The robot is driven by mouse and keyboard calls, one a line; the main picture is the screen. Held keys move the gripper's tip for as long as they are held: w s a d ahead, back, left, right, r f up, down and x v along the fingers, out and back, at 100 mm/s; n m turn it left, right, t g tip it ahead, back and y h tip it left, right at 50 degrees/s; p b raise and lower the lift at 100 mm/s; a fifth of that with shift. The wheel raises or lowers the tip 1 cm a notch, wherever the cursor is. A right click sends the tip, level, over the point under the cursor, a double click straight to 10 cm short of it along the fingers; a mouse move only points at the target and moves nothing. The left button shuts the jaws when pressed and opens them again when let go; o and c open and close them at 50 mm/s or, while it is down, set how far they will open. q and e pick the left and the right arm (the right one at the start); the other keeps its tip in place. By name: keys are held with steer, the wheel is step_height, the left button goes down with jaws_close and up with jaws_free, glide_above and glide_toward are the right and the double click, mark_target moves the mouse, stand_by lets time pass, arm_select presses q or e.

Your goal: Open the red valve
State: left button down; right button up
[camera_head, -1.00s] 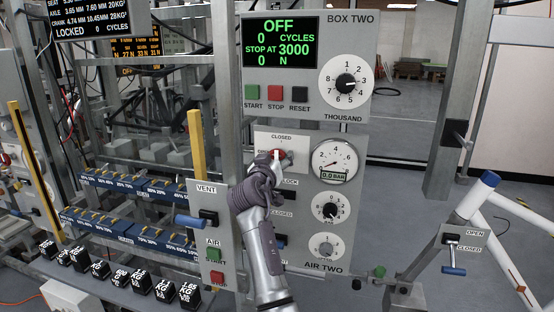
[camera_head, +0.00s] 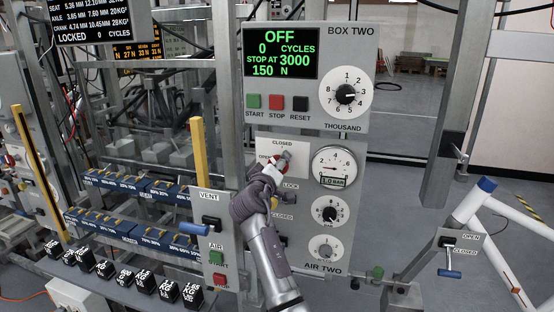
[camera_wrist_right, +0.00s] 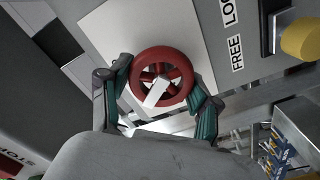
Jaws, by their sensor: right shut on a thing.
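The red valve is a small spoked handwheel on a white plate (camera_head: 296,183) of the BOX TWO panel, with CLOSED printed above it. In the right wrist view the red valve (camera_wrist_right: 140,65) fills the middle, with a white pointer across its hub. My right gripper (camera_wrist_right: 160,92) is shut on it, one dark green-padded finger on each side of the rim. In the head view my right gripper (camera_head: 275,162) covers most of the wheel. The pressure gauge (camera_head: 333,167) beside it reads about 1.0 BAR. The display (camera_head: 281,51) shows OFF and 150 N. My left gripper is out of view.
Below the valve are a LOCK label and a yellow-tipped lever (camera_wrist_right: 300,40), partly hidden by my arm. Two dials (camera_head: 329,209) are at right. A VENT/AIR panel (camera_head: 212,235) with a blue lever stands left. A white tubular frame (camera_head: 490,220) is at right.

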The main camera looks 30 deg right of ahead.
steer(key=n+p, duration=0.4)
steer(key=n, duration=0.1)
steer(key=shift+r+n, duration=0.15)
steer(key=shift+n, duration=0.15)
steer(key=shift+f+n+p, duration=0.2)
steer(key=shift+n+p, duration=1.6)
steer(key=shift+n, duration=0.7)
steer(key=o, duration=1.1)
steer(key=shift+w+d+f, duration=0.1)
steer(key=shift+d+f, duration=0.05)
steer(key=shift+o, duration=0.2)
steer(key=shift+a, duration=0.25)
steer(key=v, duration=1.1)
steer(key=shift+s+a, duration=0.25)
steer(key=shift+s, duration=0.1)
